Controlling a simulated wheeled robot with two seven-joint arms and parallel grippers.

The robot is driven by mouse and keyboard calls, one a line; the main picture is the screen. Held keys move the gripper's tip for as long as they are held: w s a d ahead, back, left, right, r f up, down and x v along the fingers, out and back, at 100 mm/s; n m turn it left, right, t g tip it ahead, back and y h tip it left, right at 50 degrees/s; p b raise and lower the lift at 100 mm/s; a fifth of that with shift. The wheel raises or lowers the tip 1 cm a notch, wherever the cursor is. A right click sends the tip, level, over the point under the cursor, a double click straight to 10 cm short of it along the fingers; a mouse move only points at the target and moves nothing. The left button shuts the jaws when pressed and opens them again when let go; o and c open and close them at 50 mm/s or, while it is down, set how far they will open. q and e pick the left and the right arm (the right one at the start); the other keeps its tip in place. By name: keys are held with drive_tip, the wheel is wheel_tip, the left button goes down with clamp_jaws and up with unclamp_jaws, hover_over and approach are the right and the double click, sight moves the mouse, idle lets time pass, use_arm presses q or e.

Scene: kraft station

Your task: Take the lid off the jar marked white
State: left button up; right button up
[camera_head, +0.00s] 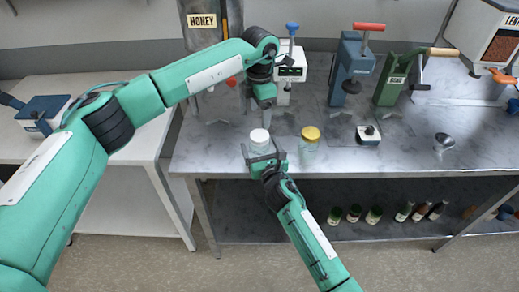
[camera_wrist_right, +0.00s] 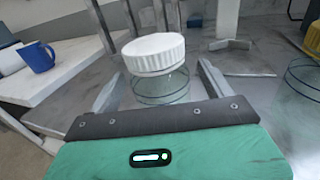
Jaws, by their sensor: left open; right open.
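The jar (camera_wrist_right: 160,90) with the white lid (camera_wrist_right: 155,54) stands upright on the steel table near its front edge. The white lid (camera_head: 259,136) sits on the jar in the head view too. My right gripper (camera_wrist_right: 157,88) is open, with one finger on either side of the glass jar below the lid; contact is not clear. My left gripper (camera_head: 265,102) is above and behind the jar, pointing down, and is open and empty. A second glass jar with a yellow lid (camera_head: 311,133) stands to the right.
The steel table (camera_head: 400,160) holds a white-and-black device (camera_head: 369,134), a small metal cup (camera_head: 444,141), a blue press (camera_head: 353,68) and a green grinder (camera_head: 397,78). Several bottles (camera_head: 374,214) stand on the shelf below. A blue mug (camera_wrist_right: 38,56) is on the side table.

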drive_tip(key=shift+x, duration=1.35)
